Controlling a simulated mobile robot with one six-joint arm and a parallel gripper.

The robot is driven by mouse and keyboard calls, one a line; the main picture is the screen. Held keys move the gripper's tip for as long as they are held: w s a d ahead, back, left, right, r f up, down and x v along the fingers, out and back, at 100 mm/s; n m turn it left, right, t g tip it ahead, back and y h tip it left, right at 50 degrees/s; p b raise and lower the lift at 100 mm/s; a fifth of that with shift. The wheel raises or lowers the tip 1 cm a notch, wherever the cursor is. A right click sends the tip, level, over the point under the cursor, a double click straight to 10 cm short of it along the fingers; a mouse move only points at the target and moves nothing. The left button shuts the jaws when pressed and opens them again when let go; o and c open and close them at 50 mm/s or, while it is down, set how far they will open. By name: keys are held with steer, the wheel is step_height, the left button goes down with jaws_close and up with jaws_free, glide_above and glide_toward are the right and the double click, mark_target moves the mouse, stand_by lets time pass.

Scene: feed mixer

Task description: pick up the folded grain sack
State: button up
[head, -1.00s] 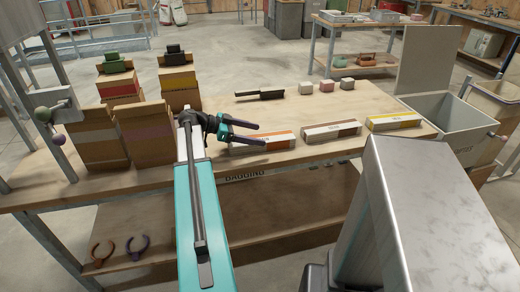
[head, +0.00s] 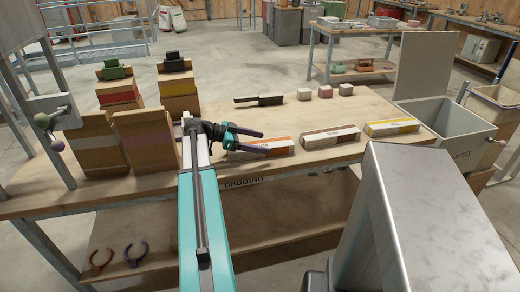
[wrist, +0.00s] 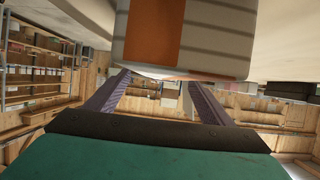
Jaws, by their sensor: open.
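Three flat folded sacks lie in a row near the table's front edge. One has an orange band (head: 279,143), one a brown band (head: 329,137), one a yellow band (head: 391,128). My gripper (head: 260,142) is open at the left end of the orange-banded sack, its dark fingers overlapping part of it in the head view. In the wrist view the orange-banded sack (wrist: 215,35) fills the top centre, close to the open fingers (wrist: 157,84). I cannot tell whether the fingers touch it. Nothing is held.
Upright paper bags (head: 148,143) stand left of my gripper. A black-handled tool (head: 259,99) and several small blocks (head: 326,91) lie behind the sacks. An open grey bin (head: 458,128) stands at the table's right end.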

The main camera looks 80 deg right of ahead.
mark_target(268, 143)
steer(key=shift+p+x, duration=0.6)
steer(key=shift+x, duration=2.05)
steer(key=shift+d, duration=0.1)
steer(key=shift+w, duration=0.1)
steer(key=c, duration=1.2)
